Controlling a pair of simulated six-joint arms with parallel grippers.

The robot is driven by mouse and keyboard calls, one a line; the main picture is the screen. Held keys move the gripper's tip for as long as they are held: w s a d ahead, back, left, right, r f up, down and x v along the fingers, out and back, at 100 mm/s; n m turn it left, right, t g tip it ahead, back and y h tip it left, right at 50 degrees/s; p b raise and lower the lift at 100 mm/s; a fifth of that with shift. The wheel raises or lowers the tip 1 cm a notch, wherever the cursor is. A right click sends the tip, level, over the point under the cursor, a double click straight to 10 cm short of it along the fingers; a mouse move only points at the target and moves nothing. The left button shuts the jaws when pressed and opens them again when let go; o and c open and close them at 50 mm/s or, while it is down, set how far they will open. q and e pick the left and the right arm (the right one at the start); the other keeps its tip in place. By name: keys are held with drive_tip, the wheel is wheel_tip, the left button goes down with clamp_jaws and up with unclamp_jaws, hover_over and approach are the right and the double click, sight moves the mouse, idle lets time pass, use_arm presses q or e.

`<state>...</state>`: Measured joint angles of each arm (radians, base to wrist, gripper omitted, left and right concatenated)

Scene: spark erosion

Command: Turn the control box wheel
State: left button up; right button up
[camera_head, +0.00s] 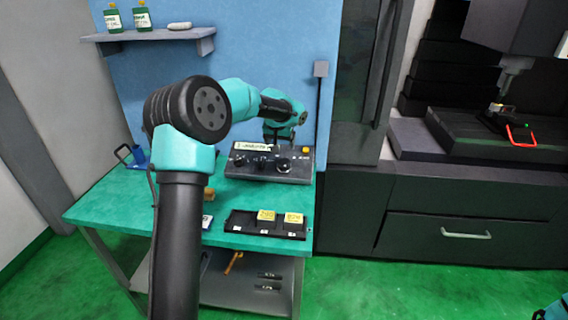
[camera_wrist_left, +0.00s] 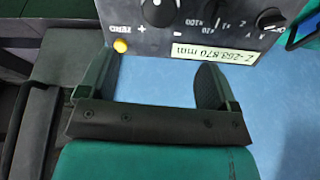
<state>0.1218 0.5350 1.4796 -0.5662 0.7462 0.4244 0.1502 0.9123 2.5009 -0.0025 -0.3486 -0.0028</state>
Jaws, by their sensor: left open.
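The dark control box (camera_head: 268,176) stands at the back of the green table. Its black wheel (camera_head: 283,165) is the large knob at the right of the panel; in the left wrist view the wheel (camera_wrist_left: 158,10) is cut by the top edge. The panel also has smaller knobs, a yellow button (camera_head: 305,149) and a pale readout (camera_wrist_left: 207,54). My left gripper (camera_head: 283,140) is over the back edge of the box, beside the wheel. In the wrist view, its two fingers (camera_wrist_left: 155,75) are wide apart, empty, and short of the wheel.
A black tray (camera_head: 240,223) with yellow-labelled blocks lies at the table's front. A shelf (camera_head: 150,38) with green bottles is on the blue wall above. A dark machine with a drawer (camera_head: 440,227) stands at the right. The table between box and tray is clear.

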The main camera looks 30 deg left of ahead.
sight(284, 162)
use_arm(q)
drive_tip(key=x, duration=1.3)
drive_tip(key=shift+w+f, duration=0.1)
drive_tip(key=shift+f, duration=0.3)
drive_tip(key=shift+c, duration=0.4)
drive_tip(key=c, duration=0.8)
drive_tip(key=shift+c, duration=0.2)
drive_tip(key=shift+n, duration=0.4)
